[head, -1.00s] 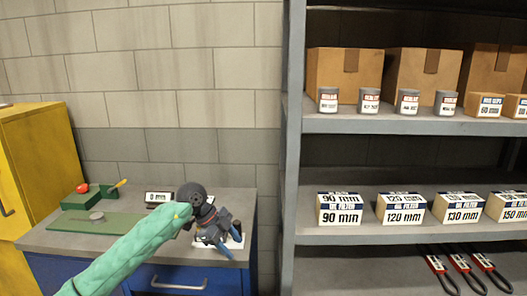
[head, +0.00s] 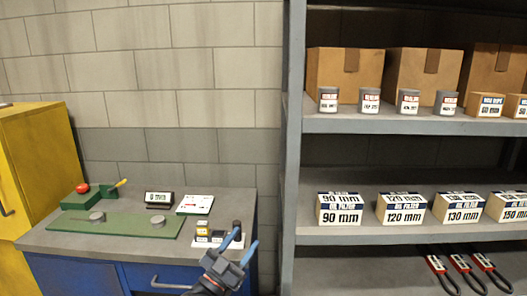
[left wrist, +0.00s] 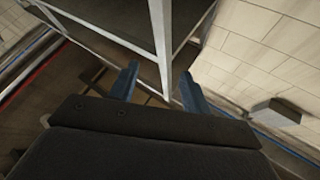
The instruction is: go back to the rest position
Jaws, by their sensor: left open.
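My left gripper (head: 246,237) is in the lower middle of the head view, in front of the workbench's right front corner. Its two blue fingers are apart and point up. In the left wrist view the open fingers (left wrist: 160,70) show with nothing between them, and a grey metal frame (left wrist: 160,35) lies beyond. My right gripper is in neither view.
A grey shelf rack (head: 293,150) with boxes stands right. A yellow cabinet (head: 40,150) stands left.

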